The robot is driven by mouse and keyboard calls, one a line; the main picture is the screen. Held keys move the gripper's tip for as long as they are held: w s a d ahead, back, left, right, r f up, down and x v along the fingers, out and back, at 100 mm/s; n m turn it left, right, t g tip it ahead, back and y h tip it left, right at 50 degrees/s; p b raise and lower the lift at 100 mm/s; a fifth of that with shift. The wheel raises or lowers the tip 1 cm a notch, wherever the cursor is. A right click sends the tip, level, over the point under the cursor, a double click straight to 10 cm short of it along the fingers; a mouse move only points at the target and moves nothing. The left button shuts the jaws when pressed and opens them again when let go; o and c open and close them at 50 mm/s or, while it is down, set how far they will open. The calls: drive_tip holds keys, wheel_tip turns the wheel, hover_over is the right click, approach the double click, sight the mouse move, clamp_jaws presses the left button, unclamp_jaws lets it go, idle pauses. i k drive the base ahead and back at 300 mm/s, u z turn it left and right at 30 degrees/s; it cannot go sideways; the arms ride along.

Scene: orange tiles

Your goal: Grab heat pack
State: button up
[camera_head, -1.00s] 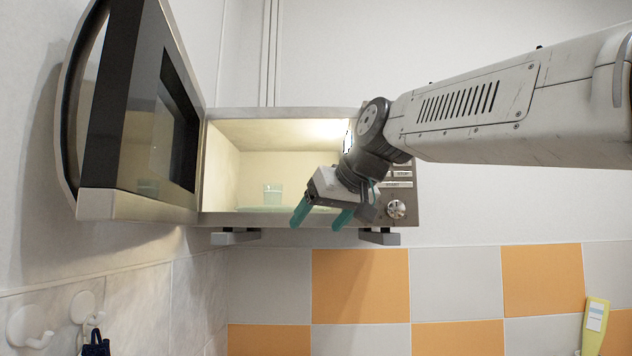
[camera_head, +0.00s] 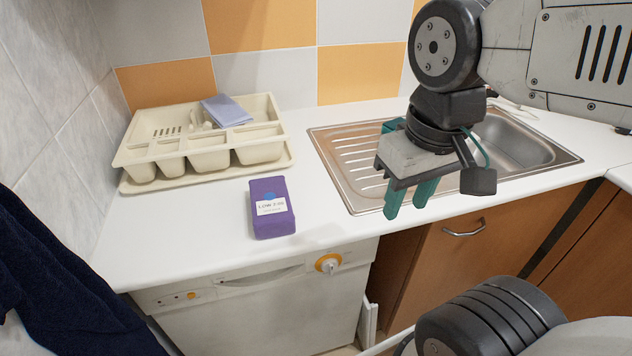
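A flat, pale blue-lavender pack (camera_head: 227,111) leans in the cream cutlery tray (camera_head: 207,158), at its back right; it may be the heat pack. A purple block-shaped package (camera_head: 268,207) with a white label lies on the white counter in front of the tray; I cannot tell surely what it is. My gripper (camera_head: 408,205), with teal fingers, is in front of the sink's drainboard, to the right of both. Its fingers point down and are apart, with nothing between them.
The metal sink and drainboard (camera_head: 345,160) lie behind my gripper. A white appliance (camera_head: 262,305) stands under the counter, beside wooden cabinets (camera_head: 455,270). Dark blue cloth (camera_head: 50,285) hangs at the left. Counter between package and drainboard is clear.

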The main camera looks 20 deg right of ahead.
sight(274, 216)
drive_tip(key=z, duration=0.9)
drive_tip(key=k, duration=1.55)
drive_tip(key=u, duration=1.2)
drive_tip(key=i, duration=0.5)
drive_tip(key=z, duration=0.05)
